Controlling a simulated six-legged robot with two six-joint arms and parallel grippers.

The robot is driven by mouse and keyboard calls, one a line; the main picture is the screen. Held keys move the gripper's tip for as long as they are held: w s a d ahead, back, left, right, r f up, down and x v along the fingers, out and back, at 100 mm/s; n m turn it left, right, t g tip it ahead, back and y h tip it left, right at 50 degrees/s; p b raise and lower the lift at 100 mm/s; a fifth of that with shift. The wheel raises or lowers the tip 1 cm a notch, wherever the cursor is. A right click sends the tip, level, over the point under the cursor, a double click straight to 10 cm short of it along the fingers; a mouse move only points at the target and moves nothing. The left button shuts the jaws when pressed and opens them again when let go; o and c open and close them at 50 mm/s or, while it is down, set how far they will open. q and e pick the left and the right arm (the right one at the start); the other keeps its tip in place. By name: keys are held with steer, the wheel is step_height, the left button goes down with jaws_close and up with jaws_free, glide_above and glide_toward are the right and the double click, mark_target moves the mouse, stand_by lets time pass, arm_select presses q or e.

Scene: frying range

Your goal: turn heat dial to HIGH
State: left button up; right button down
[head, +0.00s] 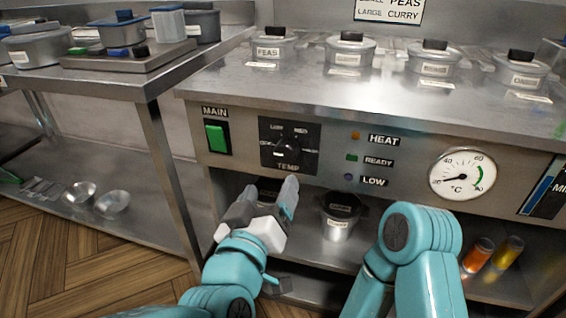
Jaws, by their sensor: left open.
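The heat dial (287,149) is a black knob on a black plate marked TEMP, on the front panel of the steel range.
A green MAIN switch (216,138) is left of the dial. HEAT, READY and LOW lamps and a round gauge (462,174) are to the right. Lidded pots (350,49) stand on top. A pot (340,214) and orange bottles (478,254) are on the shelf below. A side table (120,75) stands left.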

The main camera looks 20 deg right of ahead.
mark_target(285, 156)
arm_select(q)
steer(key=b+x, duration=0.1)
steer(key=x, duration=1)
steer(key=c, duration=1)
